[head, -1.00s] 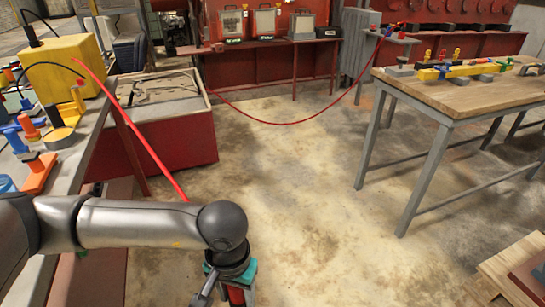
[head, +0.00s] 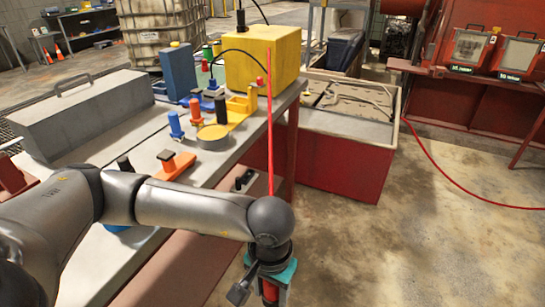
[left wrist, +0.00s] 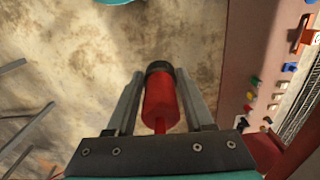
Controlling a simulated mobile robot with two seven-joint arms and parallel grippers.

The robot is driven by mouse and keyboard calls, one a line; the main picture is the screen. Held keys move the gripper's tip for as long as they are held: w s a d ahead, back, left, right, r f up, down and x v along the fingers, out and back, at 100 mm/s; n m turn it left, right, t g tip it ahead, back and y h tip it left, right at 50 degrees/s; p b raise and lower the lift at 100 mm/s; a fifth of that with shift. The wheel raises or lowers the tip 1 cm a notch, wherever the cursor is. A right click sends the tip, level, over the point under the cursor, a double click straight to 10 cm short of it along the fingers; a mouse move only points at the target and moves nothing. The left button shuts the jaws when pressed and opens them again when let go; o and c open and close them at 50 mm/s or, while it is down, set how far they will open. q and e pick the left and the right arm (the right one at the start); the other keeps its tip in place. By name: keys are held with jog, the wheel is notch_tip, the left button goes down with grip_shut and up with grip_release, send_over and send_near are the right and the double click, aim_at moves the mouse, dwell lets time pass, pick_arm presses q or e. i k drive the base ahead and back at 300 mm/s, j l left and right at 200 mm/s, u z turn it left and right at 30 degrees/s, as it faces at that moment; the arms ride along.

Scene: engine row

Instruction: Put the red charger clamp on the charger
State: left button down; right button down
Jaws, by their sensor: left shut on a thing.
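The yellow box (head: 262,56), which looks like the charger, stands on the far right end of the grey workbench. A red cable (head: 270,130) runs from it down to my left arm. My left gripper (head: 272,290) hangs low in front of the bench's right edge, beside it and over the floor. In the left wrist view, its jaws (left wrist: 158,100) are shut on a red cylinder with a black end, which looks like the red charger clamp (left wrist: 160,102). The clamp shows only partly in the head view (head: 270,291). My right gripper is not in view.
A red-sided bin (head: 340,160) stands behind the bench's right end. The floor (head: 420,240) at right is clear.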

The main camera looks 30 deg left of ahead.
aim_at(263, 27)
jog(key=i+u, duration=0.2)
jog(key=i, duration=0.4)
jog(key=i+l+u, duration=0.2)
jog(key=i, duration=0.4)
jog(key=i+l+u, duration=0.3)
jog(key=i+u, duration=0.15)
jog(key=i, duration=0.15)
jog(key=i+l+u, duration=0.45)
jog(key=i+l, duration=0.05)
jog(key=i, duration=0.05)
